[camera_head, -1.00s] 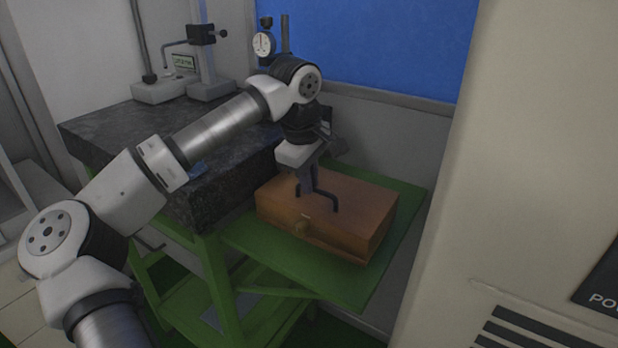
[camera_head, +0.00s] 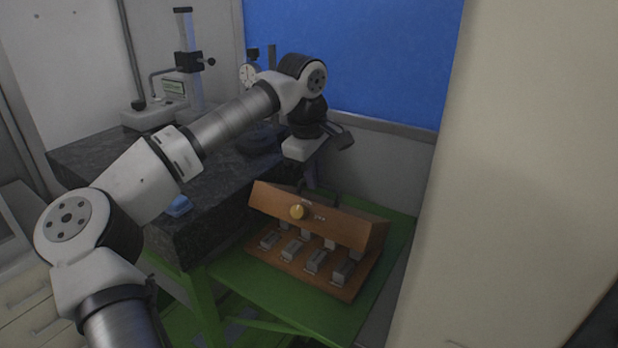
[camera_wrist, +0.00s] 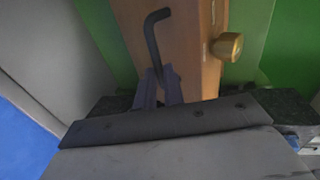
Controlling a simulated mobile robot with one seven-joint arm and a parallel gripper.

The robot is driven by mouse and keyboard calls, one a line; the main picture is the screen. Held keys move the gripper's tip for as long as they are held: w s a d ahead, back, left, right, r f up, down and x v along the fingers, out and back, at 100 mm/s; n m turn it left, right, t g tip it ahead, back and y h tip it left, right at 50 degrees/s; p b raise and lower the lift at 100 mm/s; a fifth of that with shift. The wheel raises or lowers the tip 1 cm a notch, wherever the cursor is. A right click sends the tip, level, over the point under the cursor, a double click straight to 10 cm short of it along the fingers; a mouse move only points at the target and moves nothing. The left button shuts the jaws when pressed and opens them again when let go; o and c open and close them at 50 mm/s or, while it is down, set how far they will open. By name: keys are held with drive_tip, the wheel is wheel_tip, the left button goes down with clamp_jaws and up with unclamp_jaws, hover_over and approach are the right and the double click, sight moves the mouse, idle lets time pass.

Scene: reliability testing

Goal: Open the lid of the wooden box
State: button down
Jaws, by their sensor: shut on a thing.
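The wooden box sits on a green shelf, its lid (camera_head: 320,218) tilted up at the front, with a round brass knob (camera_head: 297,212) on the lid's front face. Inside the lower part (camera_head: 352,291) several grey metal blocks (camera_head: 317,261) stand in a row. My gripper (camera_head: 306,184) is at the lid's top, behind its raised front, and the fingers are partly hidden there.
The green shelf (camera_head: 255,290) has bare room in front of the box. A dark granite slab (camera_head: 95,160) stands to the left, bearing gauge stands (camera_head: 185,75) and a small blue item (camera_head: 178,207). A beige cabinet (camera_head: 520,170) stands close on the right.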

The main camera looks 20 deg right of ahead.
drive_tip(key=shift+w+d+p, duration=0.6)
drive_tip(key=shift+w+d, duration=0.1)
drive_tip(key=shift+d, duration=0.35)
drive_tip(key=c, duration=1.8)
unclamp_jaws()
drive_tip(key=shift+f, duration=0.1)
drive_tip(key=o, duration=0.3)
drive_tip(key=shift+w+d, duration=0.15)
drive_tip(key=shift+w, duration=0.05)
drive_tip(key=shift+s+r, duration=0.1)
drive_tip(key=shift+r, duration=0.5)
drive_tip(key=b+v, duration=0.2)
drive_tip(key=v, duration=1.1)
